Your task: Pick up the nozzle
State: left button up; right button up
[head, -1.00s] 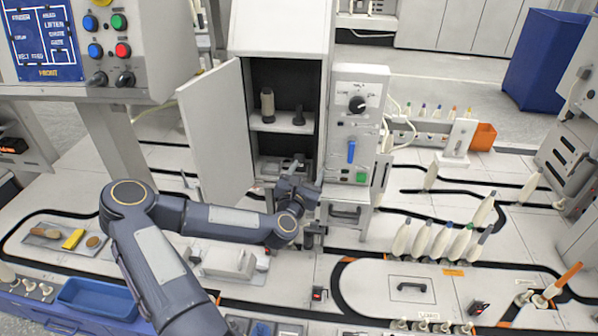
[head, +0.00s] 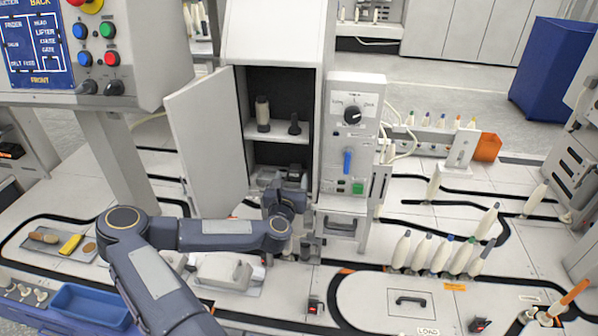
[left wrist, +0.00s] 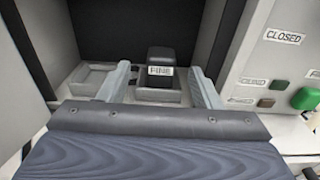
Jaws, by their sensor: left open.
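The nozzle (left wrist: 161,62), a dark block with a white label reading "FINE", stands upright in a grey square holder (left wrist: 157,96) on the cabinet's floor in the left wrist view. My left gripper (left wrist: 160,72) is open, with one pale finger on each side of the nozzle and a gap on both sides. In the head view my left gripper (head: 287,190) reaches into the lower opening of the cabinet, and its wrist hides much of that space. My right gripper is not in view.
The cabinet (head: 275,50) has its door (head: 207,135) swung open to the left. A shelf (head: 277,131) above the gripper holds a bobbin (head: 262,114) and a dark piece (head: 295,124). A control panel (head: 353,135) stands close on the right. An empty holder (left wrist: 88,78) lies left of the nozzle.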

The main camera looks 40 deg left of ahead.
aim_at(296, 166)
pick_arm(q)
jog(key=x, duration=0.7)
jog(key=shift+w+f, duration=0.15)
jog(key=shift+w, duration=0.2)
jog(key=c, duration=1.1)
jog(key=shift+o, duration=0.2)
